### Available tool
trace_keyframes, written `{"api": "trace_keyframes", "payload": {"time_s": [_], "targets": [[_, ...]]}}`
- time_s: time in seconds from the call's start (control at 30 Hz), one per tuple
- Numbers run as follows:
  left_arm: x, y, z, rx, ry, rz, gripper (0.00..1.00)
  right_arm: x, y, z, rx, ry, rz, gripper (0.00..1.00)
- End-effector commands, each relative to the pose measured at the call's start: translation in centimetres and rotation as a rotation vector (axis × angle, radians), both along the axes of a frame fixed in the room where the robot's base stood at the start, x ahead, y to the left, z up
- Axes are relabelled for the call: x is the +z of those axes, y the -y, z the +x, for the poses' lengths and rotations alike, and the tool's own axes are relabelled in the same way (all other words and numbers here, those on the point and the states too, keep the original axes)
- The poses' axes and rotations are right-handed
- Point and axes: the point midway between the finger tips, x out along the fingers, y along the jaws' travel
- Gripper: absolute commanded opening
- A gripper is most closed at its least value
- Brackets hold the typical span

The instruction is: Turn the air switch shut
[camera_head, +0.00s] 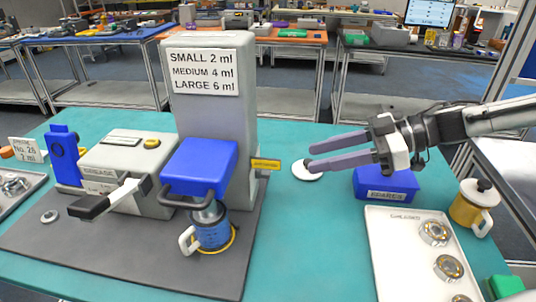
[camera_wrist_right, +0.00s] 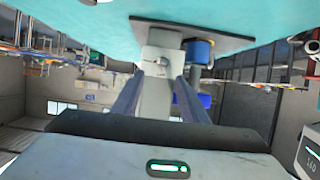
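A small fitting (camera_wrist_right: 164,62) on the tower's face shows in the right wrist view, between the fingers. My right gripper (camera_head: 312,157) is open and empty, its two fingers pointing left at the switch with a clear gap before it. The same open fingers show in the right wrist view (camera_wrist_right: 158,82). My left gripper is not in view.
A blue dispensing head (camera_head: 200,165) with a blue jar (camera_head: 211,230) below stands on a dark mat (camera_head: 130,260). A white disc (camera_head: 307,171) and a blue box (camera_head: 386,184) lie under my right gripper. A white tray (camera_head: 395,250) and a yellow mug (camera_head: 468,210) stand at right.

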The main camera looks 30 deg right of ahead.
Motion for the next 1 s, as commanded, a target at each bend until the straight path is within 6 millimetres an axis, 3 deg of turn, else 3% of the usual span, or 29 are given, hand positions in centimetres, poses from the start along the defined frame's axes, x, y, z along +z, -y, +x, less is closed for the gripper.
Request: {"api": "trace_keyframes", "payload": {"time_s": [0.27,0.6,1.0], "targets": [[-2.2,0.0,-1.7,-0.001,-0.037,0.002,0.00,-1.8,-2.6,1.8,0.001,-0.005,0.000,0.40],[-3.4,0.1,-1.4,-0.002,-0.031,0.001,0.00,-3.5,-6.0,4.4,0.000,-0.004,-0.001,0.40],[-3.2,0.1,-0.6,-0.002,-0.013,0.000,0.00,-3.8,-7.3,5.5,-0.001,0.000,0.001,0.40]]}}
